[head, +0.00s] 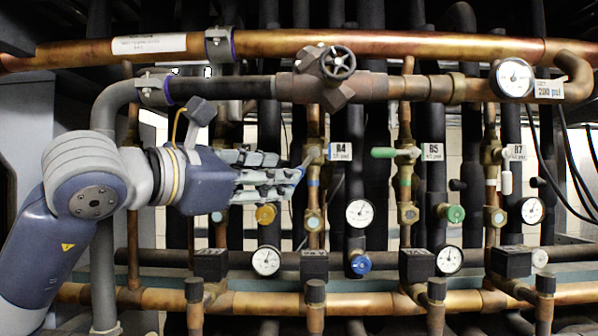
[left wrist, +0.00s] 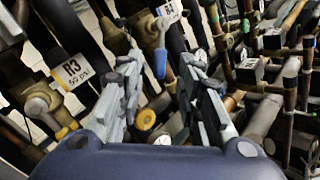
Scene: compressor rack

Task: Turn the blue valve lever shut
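The blue valve lever (head: 301,170) sits on the valve by the R4 tag (head: 340,151) in the head view. It slants down and to the left from its pivot, and my fingers partly hide it. In the left wrist view the blue lever (left wrist: 160,62) hangs from its brass valve, in the gap between my two fingers. My left gripper (head: 287,174) reaches in from the left, with its fingertips at the lever. It also shows in the left wrist view (left wrist: 160,68), fingers apart, with no clear contact on the lever. My right gripper is not in view.
A green lever (head: 384,153) stands to the right by the R5 tag, and a white lever (head: 506,182) by R7. Copper pipes (head: 400,45) run above, with a handwheel (head: 338,62). Gauges (head: 360,213) and a yellow knob (head: 265,214) lie below. Pipes crowd the space around my gripper.

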